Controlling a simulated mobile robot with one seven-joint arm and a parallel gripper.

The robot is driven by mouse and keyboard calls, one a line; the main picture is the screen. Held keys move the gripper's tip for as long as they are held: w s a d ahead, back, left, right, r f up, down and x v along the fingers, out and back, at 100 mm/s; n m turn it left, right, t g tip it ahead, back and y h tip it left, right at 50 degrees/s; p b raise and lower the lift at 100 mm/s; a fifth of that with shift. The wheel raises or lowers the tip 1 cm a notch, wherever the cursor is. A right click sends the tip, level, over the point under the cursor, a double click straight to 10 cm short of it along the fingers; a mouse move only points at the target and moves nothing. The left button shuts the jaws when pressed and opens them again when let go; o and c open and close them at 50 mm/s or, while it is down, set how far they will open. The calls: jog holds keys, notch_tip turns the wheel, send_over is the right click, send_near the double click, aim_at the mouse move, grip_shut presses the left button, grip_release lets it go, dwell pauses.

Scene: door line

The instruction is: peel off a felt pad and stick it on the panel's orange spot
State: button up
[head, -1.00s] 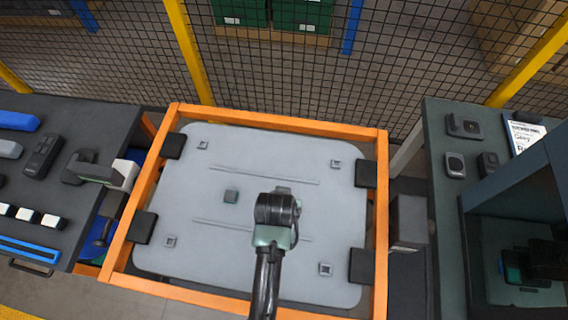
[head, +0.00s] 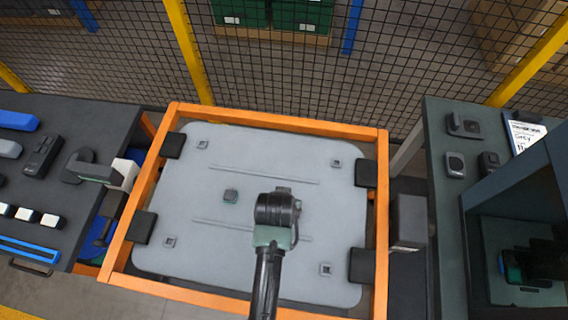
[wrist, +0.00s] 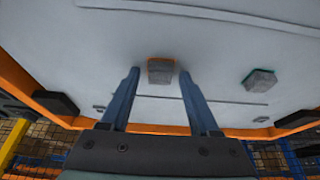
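The light grey panel (head: 330,220) lies in an orange frame. In the wrist view, a small grey-brown square pad (wrist: 160,72) sits on the panel (wrist: 90,50), with orange showing along its edges. My gripper (wrist: 159,84) is open, its two blue fingers apart on either side of this pad, with gaps to both. I cannot tell whether the fingertips touch the panel. In the head view my wrist hides this spot and the fingers. A second square pad with a green edge (head: 231,196) sits left of my arm on the panel; it also shows in the wrist view (wrist: 258,80).
Black clamps (head: 366,173) hold the panel's sides, and small square fittings (head: 325,269) and ridges stand on it. A dark bench with tools (head: 60,130) is at the left. A cabinet and dark counter (head: 440,140) are at the right. A mesh fence (head: 270,70) stands behind.

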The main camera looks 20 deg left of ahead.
jog(key=shift+r, duration=0.1)
jog(key=b+v, duration=0.1)
jog(key=v, duration=1.1)
jog(key=shift+s+d+r, duration=0.1)
jog(key=shift+s+r, duration=0.15)
jog(key=shift+r, duration=0.1)
dwell(0.3)
jog(key=w+d+r+m+t+b, duration=0.1)
jog(key=w+r+t, duration=0.35)
jog(key=r, duration=0.45)
jog(key=w+d+r+t+y+b, duration=0.1)
jog(key=w+r+t, duration=0.2)
jog(key=w+r, duration=0.45)
jog(key=w+d+r+m+t, duration=0.1)
jog(key=w+r+t, duration=0.3)
jog(key=r, duration=0.6)
jog(key=s+d+r+t, duration=0.2)
jog(key=s+r+t, duration=0.1)
jog(key=r, duration=0.7)
jog(key=s+d+r+t+h+b, duration=0.1)
jog(key=s+d+r+t, duration=0.2)
jog(key=r, duration=0.7)
jog(key=s+d+r+m+t+h+b, duration=0.1)
jog(key=s+d+r+t, duration=0.2)
jog(key=r, duration=0.7)
jog(key=shift+s+t, duration=0.65)
jog(key=shift+t, duration=0.7)
